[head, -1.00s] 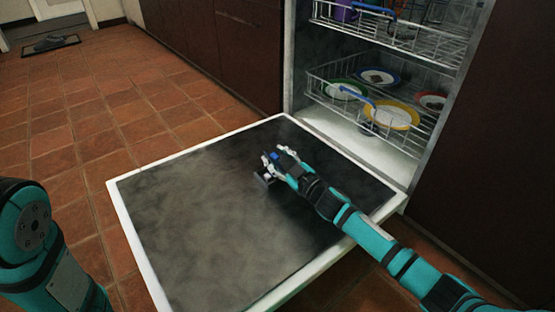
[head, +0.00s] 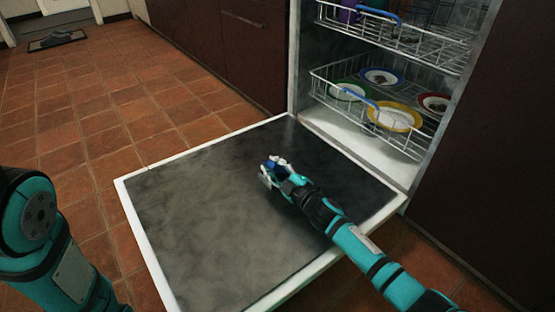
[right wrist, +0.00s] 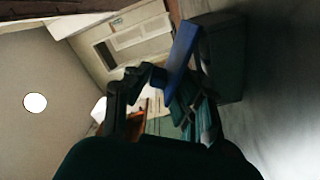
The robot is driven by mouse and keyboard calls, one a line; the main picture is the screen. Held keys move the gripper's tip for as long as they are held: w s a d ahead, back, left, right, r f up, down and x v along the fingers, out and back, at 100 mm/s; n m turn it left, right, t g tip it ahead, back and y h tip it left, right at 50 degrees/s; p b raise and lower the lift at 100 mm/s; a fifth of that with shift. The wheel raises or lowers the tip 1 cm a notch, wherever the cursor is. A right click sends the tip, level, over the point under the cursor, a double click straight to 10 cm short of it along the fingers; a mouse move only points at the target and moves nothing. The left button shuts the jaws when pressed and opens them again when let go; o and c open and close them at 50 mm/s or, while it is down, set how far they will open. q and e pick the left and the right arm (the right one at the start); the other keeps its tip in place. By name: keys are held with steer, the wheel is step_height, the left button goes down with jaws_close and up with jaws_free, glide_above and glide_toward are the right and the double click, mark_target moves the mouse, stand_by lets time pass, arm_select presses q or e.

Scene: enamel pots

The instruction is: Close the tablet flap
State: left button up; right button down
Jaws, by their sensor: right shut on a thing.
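The tablet flap is a small blue plate (right wrist: 182,48) in the right wrist view, standing out beside a dark dispenser box (right wrist: 226,60) on the inner face of the door. In the head view its blue (head: 270,163) shows at my right gripper (head: 272,168). My right gripper also shows in the right wrist view (right wrist: 155,95), its fingers shut on the blue flap. The fingers hide part of the flap. My left gripper is out of view; only part of my left arm shows at the left edge.
The dishwasher door (head: 185,215) lies open and flat, its face otherwise bare. Above it, the lower rack (head: 330,85) holds several coloured plates, and the upper rack (head: 410,42) is above that. Dark cabinets (head: 240,50) stand beside it. The tiled floor (head: 90,125) at left is free.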

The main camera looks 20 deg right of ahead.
steer(key=shift+r, duration=0.1)
steer(key=c, duration=1.3)
jaws_free()
steer(key=v, duration=1.2)
steer(key=shift+d, duration=0.1)
